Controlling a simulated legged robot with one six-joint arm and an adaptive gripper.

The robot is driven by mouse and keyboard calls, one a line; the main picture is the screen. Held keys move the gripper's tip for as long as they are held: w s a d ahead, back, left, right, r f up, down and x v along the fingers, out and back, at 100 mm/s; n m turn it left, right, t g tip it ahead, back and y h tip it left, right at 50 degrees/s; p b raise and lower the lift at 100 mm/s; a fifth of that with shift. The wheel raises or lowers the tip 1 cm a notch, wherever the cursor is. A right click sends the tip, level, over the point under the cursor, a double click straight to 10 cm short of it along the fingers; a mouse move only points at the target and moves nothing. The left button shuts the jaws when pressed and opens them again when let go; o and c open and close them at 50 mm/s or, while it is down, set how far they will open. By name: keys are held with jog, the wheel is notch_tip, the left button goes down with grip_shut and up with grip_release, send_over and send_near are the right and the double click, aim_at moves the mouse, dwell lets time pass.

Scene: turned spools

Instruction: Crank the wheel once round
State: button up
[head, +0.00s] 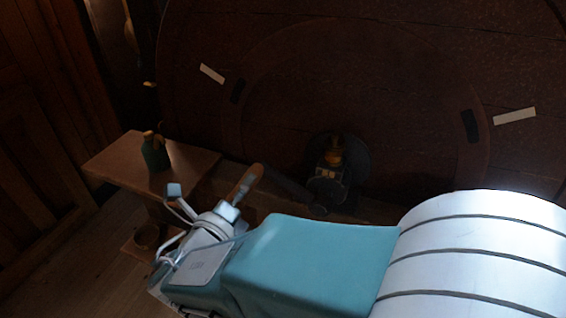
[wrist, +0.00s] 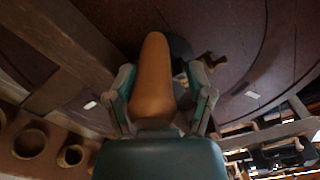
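The large dark round wheel (head: 360,90) fills the back of the head view, and part of it shows in the wrist view (wrist: 235,50). Its hub (head: 335,165) is low in the middle, and a dark crank arm (head: 288,187) runs from there to the left. The tan wooden crank handle (head: 246,182) is at the arm's left end. My gripper (head: 201,201) is at the handle's near end, with its fingers spread. In the wrist view the handle (wrist: 152,75) lies between the fingers, with a gap visible at the right finger. Its near end is partly hidden by my gripper.
A wooden bench (head: 190,165) stands at the left with a dark green bottle (head: 155,153) on it. Pale strips (head: 514,116) mark the wheel's face. Wood panelling (head: 40,120) is at the far left. A wooden beam (wrist: 65,40) crosses the wrist view's upper left.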

jog(key=s+d+r+m, duration=0.3)
jog(key=d+r+m, duration=0.3)
jog(key=d+m, duration=0.2)
jog(key=shift+s+d+r, duration=0.15)
jog(key=shift+d+r, duration=0.05)
jog(key=shift+r, duration=0.05)
dwell(0.5)
jog(key=shift+d, duration=0.1)
jog(key=shift+f, duration=0.1)
dwell(0.3)
jog(key=v, duration=1.1)
jog(key=shift+a, duration=0.3)
jog(key=shift+a, duration=0.1)
